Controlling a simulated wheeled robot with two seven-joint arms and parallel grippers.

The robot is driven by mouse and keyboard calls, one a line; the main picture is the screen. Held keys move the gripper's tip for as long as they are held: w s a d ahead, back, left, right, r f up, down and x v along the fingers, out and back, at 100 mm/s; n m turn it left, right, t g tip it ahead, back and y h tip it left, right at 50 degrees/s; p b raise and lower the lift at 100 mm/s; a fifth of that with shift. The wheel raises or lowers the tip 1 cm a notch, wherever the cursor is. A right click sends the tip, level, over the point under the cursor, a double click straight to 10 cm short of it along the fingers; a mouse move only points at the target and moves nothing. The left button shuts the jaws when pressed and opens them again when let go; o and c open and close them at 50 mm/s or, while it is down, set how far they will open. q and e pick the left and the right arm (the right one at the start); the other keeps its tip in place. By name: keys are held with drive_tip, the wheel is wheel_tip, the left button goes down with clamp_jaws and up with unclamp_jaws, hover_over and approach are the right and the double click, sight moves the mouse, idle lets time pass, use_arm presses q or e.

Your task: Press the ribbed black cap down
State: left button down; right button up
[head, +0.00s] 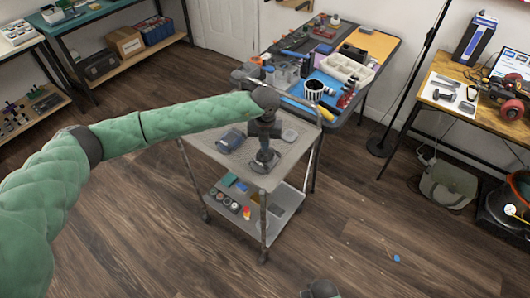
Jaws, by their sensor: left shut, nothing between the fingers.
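My left arm comes in from the left in a green quilted cover and reaches over the grey wheeled cart. My left gripper (264,152) points down at the cart's top tray (216,153), shut with nothing between its fingers. A round dark thing (264,164) lies right under the fingertips and may be the ribbed black cap; its ribs are too small to make out. The gripper partly hides it, and I cannot tell whether they touch.
A cluttered workbench (378,45) stands close behind the cart. The wooden floor in front is mostly clear.

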use_arm(q)
drive_tip(key=shift+f+b, duration=0.6)
drive_tip(key=shift+f, duration=0.2)
idle(0.4)
drive_tip(key=shift+f+b, duration=0.35)
drive_tip(key=shift+b, duration=0.15)
idle(0.7)
drive_tip(key=shift+r, duration=0.1)
wheel_tip(320, 180, up, 8)
drive_tip(key=p, duration=0.2)
idle(0.9)
idle(0.4)
